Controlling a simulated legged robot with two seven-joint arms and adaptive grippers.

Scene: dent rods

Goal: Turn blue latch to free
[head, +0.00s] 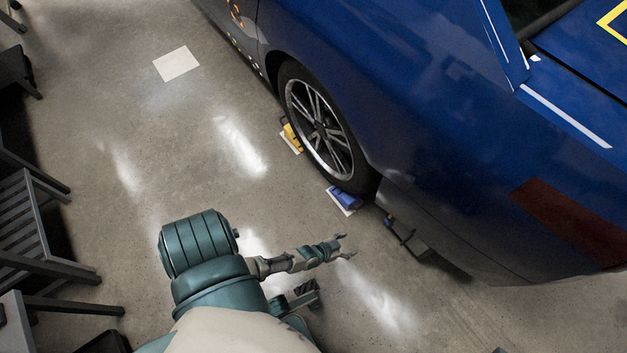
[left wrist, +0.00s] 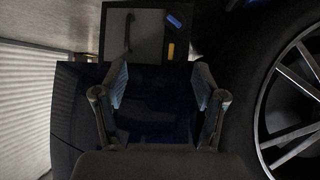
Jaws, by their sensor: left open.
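My left gripper (head: 347,246) is open and empty above the bare floor in the head view, below and apart from the car's rear wheel. Its two fingers stand apart in the left wrist view (left wrist: 158,95), with nothing held between them. A small blue piece (left wrist: 174,20), possibly the blue latch, lies on a dark framed panel (left wrist: 150,38) beyond the fingers. A yellow piece (left wrist: 171,50) is just below it on that panel. The latch's turn position is too small to tell. I cannot make out my right gripper.
The blue car (head: 430,110) fills the right side. A blue chock (head: 345,198) and a yellow chock (head: 291,136) sit by its wheel (head: 318,125). A dark box (head: 407,237) stands near the car's lower edge.

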